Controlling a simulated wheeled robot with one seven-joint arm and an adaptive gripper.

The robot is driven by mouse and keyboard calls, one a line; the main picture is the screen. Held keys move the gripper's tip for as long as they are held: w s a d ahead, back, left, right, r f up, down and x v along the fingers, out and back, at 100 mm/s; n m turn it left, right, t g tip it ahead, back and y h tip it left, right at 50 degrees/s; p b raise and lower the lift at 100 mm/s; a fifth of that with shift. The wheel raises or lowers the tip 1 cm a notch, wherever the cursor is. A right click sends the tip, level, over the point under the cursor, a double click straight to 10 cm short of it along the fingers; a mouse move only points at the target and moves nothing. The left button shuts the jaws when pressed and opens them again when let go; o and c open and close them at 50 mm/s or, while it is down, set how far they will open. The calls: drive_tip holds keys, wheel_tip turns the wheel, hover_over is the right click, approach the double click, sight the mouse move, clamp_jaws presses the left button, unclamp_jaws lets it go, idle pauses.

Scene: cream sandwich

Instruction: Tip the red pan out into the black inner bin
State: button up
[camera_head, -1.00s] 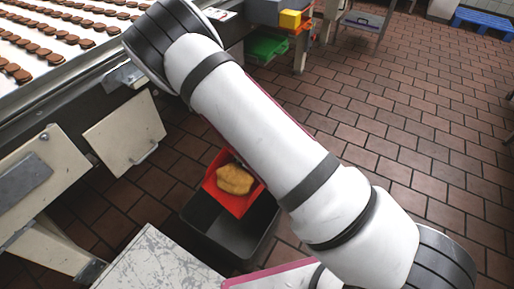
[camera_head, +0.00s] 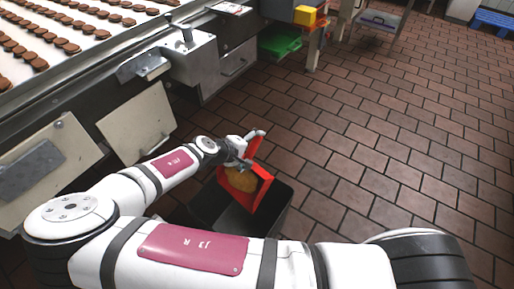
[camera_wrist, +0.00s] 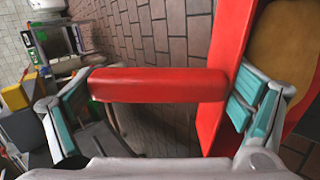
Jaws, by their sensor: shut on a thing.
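The red pan (camera_head: 262,190) is tilted steeply above the black inner bin (camera_head: 281,212), with a tan, dough-like mass (camera_head: 241,180) still inside it. In the wrist view the pan's red handle (camera_wrist: 160,85) lies across between the teal finger pads, and the pan's red wall (camera_wrist: 222,80) and tan contents (camera_wrist: 290,45) show at the right. My gripper (camera_head: 238,158) is shut on the pan's handle, at the pan's upper left; it also shows in the wrist view (camera_wrist: 158,108). The bin stands on the floor, its left part hidden behind the pan and my arm.
A conveyor (camera_head: 75,50) with rows of brown biscuits runs along the upper left. Open pale panels (camera_head: 137,122) stand below it. A green crate (camera_head: 280,41) and a yellow box (camera_head: 309,16) are at the back. The tiled floor (camera_head: 400,130) at right is clear.

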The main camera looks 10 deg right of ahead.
sight(248, 152)
drive_tip(key=a+b, duration=0.1)
drive_tip(key=s+t+h+b, duration=0.1)
drive_tip(key=a+h+b, duration=0.1)
drive_tip(key=shift+s+a+r+t, duration=0.3)
drive_tip(key=shift+s+a+r+t+h+b, duration=0.3)
drive_tip(key=shift+s+a+r+h+b, duration=0.05)
drive_tip(key=shift+s+a+h+b, duration=0.15)
drive_tip(key=shift+o, duration=0.2)
